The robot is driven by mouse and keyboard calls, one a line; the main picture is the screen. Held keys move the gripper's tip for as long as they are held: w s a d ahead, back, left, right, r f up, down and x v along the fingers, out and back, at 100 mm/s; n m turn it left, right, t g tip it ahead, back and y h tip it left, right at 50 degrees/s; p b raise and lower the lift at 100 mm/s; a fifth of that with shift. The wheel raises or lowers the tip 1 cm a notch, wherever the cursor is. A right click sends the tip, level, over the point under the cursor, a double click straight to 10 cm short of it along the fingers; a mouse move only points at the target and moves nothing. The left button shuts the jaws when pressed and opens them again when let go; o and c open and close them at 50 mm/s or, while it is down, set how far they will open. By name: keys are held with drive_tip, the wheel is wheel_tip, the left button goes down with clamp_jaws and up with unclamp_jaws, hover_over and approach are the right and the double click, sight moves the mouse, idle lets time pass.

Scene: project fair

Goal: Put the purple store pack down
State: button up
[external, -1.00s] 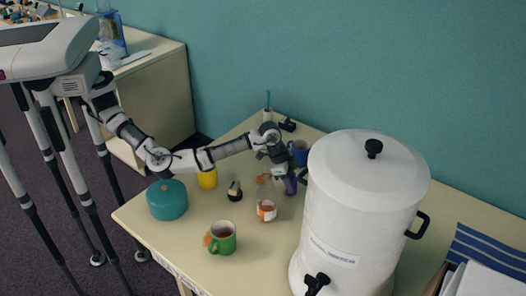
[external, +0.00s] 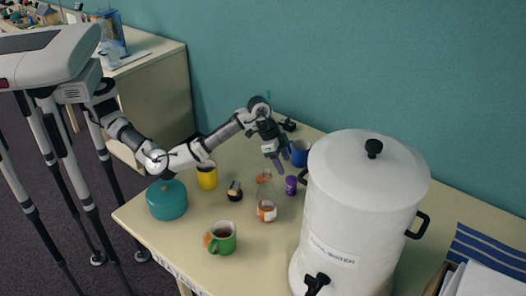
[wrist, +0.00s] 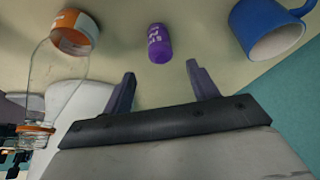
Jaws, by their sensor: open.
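The purple store pack (external: 291,185) stands on the cream table, between the glass bottle and the white urn. It also shows in the wrist view (wrist: 160,44), beyond my fingertips and apart from them, with pale lettering on its side. My gripper (external: 276,163) is above the table, behind and a little left of the pack in the external view. In the wrist view my gripper (wrist: 161,80) has its two fingers spread wide with nothing between them.
A glass bottle with an orange label (external: 266,208) stands left of the pack. A blue mug (external: 299,152) is behind it. The large white urn (external: 345,235) stands close on the right. A green mug (external: 222,238), yellow mug (external: 207,178) and teal pot (external: 167,200) are further left.

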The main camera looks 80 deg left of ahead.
drive_tip(key=shift+v, duration=1.4)
drive_tip(key=shift+a, duration=0.1)
